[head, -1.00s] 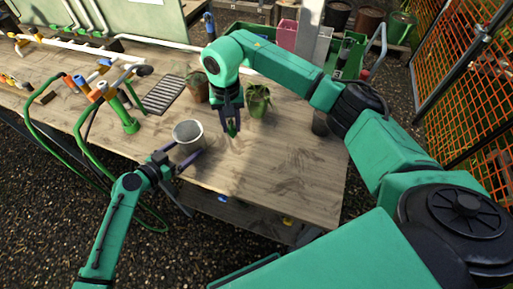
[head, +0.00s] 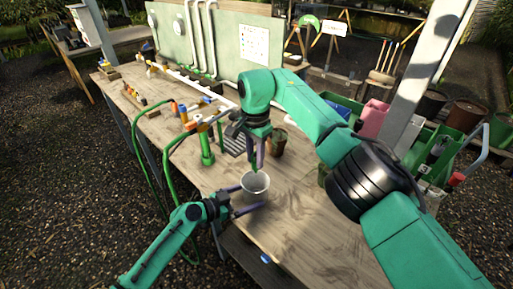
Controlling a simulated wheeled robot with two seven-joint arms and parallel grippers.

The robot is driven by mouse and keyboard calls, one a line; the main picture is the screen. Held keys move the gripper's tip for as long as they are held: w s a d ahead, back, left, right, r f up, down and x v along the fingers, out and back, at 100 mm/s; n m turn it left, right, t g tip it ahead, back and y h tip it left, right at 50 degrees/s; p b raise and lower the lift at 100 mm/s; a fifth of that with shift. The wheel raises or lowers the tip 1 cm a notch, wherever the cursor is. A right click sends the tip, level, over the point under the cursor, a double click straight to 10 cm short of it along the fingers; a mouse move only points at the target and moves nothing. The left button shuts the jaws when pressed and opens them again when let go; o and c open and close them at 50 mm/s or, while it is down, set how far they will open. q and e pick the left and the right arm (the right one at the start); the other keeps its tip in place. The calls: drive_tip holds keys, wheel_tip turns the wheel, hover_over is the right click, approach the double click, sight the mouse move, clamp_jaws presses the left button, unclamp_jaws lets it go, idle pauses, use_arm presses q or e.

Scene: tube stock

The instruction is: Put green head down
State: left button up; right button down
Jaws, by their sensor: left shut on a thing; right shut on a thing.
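The green head (head: 253,168) is a small green piece, mostly hidden between the fingers of my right gripper (head: 256,158). That gripper points down, shut on it, just above the pot's opening. The light grey pot (head: 256,187) stands upright at the near edge of the wooden table (head: 308,226). My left gripper (head: 242,201) has its two fingers on either side of the pot and is shut on it. I cannot tell whether the green head reaches below the pot's rim.
A green upright stand (head: 207,150) with hoses (head: 140,150) is left of the pot. A dark slatted tray (head: 234,141) and a brown pot (head: 277,143) are behind my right gripper. The table's near right part is clear.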

wheel_tip(320, 180, down, 6)
drive_tip(key=shift+r, duration=0.15)
drive_tip(key=c, duration=0.5)
unclamp_jaws()
wheel_tip(320, 180, up, 7)
drive_tip(key=shift+r, duration=0.1)
idle(0.3)
